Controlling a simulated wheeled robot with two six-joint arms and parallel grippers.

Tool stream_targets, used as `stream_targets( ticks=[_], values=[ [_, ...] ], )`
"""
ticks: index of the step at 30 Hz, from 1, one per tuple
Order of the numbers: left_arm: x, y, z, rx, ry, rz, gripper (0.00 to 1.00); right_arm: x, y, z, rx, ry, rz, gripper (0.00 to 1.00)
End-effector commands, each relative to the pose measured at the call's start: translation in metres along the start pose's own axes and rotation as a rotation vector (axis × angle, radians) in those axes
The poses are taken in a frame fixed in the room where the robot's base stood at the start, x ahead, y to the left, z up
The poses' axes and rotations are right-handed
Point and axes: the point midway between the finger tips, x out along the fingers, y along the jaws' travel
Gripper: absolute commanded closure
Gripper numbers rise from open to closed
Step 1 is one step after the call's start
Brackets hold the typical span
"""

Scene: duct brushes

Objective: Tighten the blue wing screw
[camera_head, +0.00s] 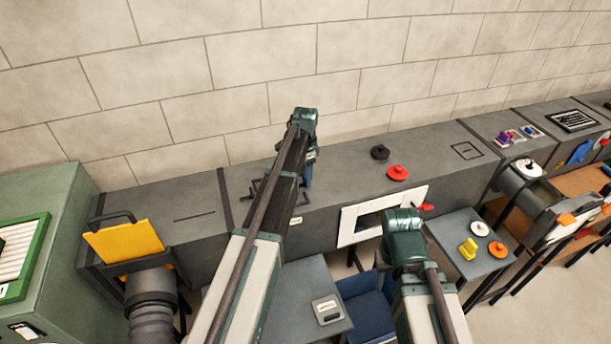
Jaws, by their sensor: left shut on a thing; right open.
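A small blue part, which looks like the blue wing screw (308,180), shows on the grey duct just under my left gripper (310,158). My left arm reaches up the middle of the view, and its wrist hides most of the jaws. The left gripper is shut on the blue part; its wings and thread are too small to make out. My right gripper (404,222) is near the white square frame on the duct's front, apart from the screw. It is open, with its fingers mostly hidden by its wrist.
A black knob (379,152) and a red knob (397,173) sit on the duct top. A white frame (360,217) surrounds an opening in its front. A small table (470,262) at right holds yellow, white and orange parts. A yellow plate (124,241) stands at left.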

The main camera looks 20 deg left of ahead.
Motion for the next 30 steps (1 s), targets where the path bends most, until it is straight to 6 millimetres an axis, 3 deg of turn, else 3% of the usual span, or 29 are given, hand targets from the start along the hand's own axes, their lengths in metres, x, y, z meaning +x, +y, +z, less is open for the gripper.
stream_targets(
  ticks=[9, 10, 15, 30],
  values=[
    [0.0002, 0.0005, 0.0002, 0.001, -0.001, 0.001, 0.98, 0.0002, 0.0, 0.0, 0.0, 0.0, 0.0, 0.5],
    [0.0002, 0.0005, 0.0002, 0.0, -0.001, 0.001, 0.39, 0.0002, 0.0, 0.0, 0.0, 0.0, 0.0, 0.5],
    [0.0001, 0.0004, 0.0001, 0.0, 0.0, 0.001, 0.12, 0.0001, 0.0, 0.0, 0.0, 0.0, 0.0, 0.5],
    [-0.0097, 0.0001, 0.0, 0.0, 0.0, 0.0, 0.12, -0.0096, 0.0009, 0.0006, 0.001, 0.0, 0.0, 0.5]
  ],
)
